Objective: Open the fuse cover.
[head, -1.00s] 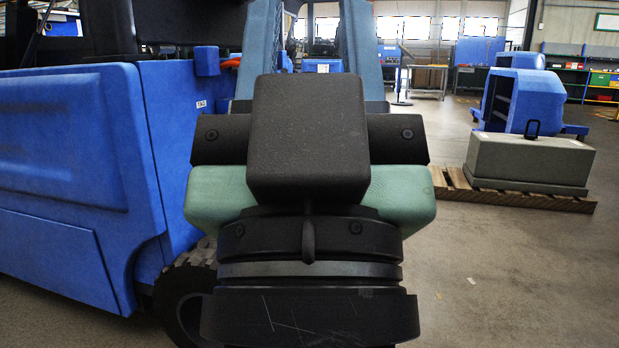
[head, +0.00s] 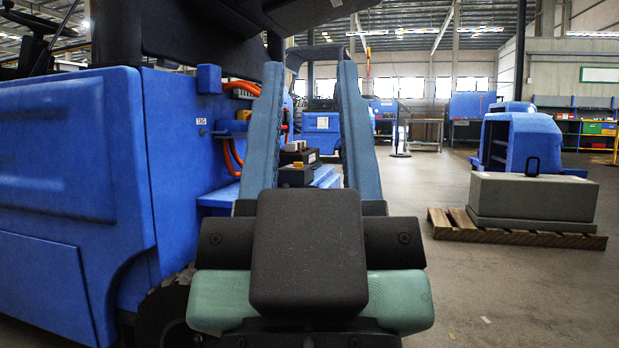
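My gripper (head: 310,72) points away from me, its two blue-grey fingers wide apart with nothing between their tips. It is right of the blue truck (head: 75,165), near the truck's open rear bay. No part is clearly recognisable as the fuse cover. Beside the bay wall are a small blue box (head: 208,79), a blue bracket-like part (head: 231,127) with a thin grey rod, and orange cables (head: 236,87). The left finger hides part of this area. A dark block with a yellowish face (head: 296,173) shows low between the fingers, farther off.
A dark seat or raised hood (head: 200,35) overhangs the bay. At right a grey counterweight block (head: 533,200) with a black loop handle sits on a wooden pallet (head: 450,228), a blue machine body (head: 518,140) behind it. The floor between truck and pallet is clear.

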